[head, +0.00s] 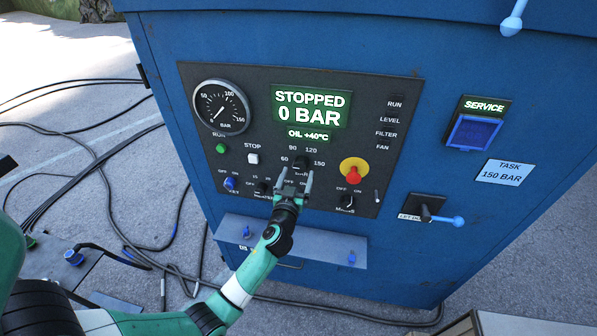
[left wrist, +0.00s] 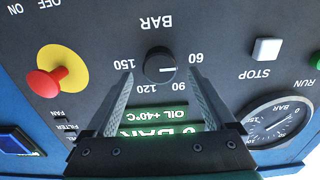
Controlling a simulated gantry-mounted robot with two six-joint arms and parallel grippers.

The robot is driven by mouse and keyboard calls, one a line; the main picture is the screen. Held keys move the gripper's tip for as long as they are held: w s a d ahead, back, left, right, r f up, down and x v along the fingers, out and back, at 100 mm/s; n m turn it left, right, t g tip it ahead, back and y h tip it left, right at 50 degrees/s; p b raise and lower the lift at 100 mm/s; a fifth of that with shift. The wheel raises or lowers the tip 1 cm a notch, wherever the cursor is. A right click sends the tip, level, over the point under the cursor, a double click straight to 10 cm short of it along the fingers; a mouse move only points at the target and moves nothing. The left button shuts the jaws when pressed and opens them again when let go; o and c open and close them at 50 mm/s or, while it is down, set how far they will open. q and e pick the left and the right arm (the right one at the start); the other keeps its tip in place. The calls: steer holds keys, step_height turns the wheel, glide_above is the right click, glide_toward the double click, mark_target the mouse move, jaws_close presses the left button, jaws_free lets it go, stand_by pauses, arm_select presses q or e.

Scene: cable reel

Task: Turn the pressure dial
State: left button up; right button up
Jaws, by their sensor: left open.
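The pressure dial is a black round knob (head: 301,163) on the dark control panel (head: 232,78), with 60, 90, 120 and 150 printed around it. In the left wrist view the knob (left wrist: 160,64) shows a pale mark that seems to face the 60 side. My left gripper (head: 295,174) is open in front of the panel. Its two fingers lie on either side of the knob in the left wrist view (left wrist: 161,76), with visible gaps; whether the tips reach around it I cannot tell. The display (head: 311,106) reads STOPPED, 0 BAR. My right gripper is out of view.
A red emergency button (head: 353,175) sits right of the dial, and a white STOP button (head: 253,159) left of it. The gauge (head: 221,107) points near 0. A ledge (head: 290,242) juts out below. Cables lie on the floor.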

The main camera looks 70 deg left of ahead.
arm_select(q)
steer(key=shift+x, duration=1.15)
steer(key=c, duration=1.4)
